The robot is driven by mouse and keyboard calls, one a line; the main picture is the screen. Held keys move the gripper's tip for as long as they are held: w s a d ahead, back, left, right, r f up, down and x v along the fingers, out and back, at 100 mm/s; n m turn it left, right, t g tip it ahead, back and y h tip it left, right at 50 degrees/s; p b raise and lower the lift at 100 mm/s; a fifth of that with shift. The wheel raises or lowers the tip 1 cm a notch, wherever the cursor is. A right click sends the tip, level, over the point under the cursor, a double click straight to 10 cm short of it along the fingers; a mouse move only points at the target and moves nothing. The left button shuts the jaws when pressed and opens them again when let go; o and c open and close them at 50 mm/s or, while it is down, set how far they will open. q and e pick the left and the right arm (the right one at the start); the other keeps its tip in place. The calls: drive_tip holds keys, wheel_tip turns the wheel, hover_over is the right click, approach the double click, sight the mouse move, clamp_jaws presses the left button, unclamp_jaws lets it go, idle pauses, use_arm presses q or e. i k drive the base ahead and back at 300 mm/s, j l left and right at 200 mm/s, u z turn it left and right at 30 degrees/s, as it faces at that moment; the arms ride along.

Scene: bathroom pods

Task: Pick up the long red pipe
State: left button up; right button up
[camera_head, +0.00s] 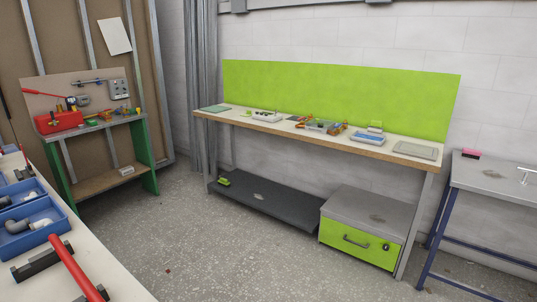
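A long red pipe (76,267) lies at the lower left of the head view, on or near a white table (108,270). A black block-like holder (42,258) is beside its upper end, and the pipe's lower end runs out of the picture. A second dark piece shows at the bottom under or around the pipe; I cannot tell which. Neither of my grippers is in view.
Blue trays (36,233) with grey pipe fittings stand on the white table. A green workbench (145,165) with a red toolbox (58,121) is behind. A long bench (365,150) with a lime back panel (330,98) stands along the wall.

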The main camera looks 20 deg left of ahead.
sight(88, 288)
drive_tip(key=i+l+u, duration=0.1)
drive_tip(key=i+u, duration=0.15)
drive_tip(key=u, duration=0.15)
drive_tip(key=i+l+u, duration=0.2)
drive_tip(key=u, duration=0.2)
drive_tip(key=i+l+u, duration=0.2)
drive_tip(key=u, duration=0.25)
drive_tip(key=i+l+u, duration=0.15)
drive_tip(key=l+u, duration=0.65)
drive_tip(key=i+l+u, duration=0.15)
drive_tip(key=l+u, duration=0.2)
drive_tip(key=i+l+u, duration=0.1)
drive_tip(key=l+u, duration=0.3)
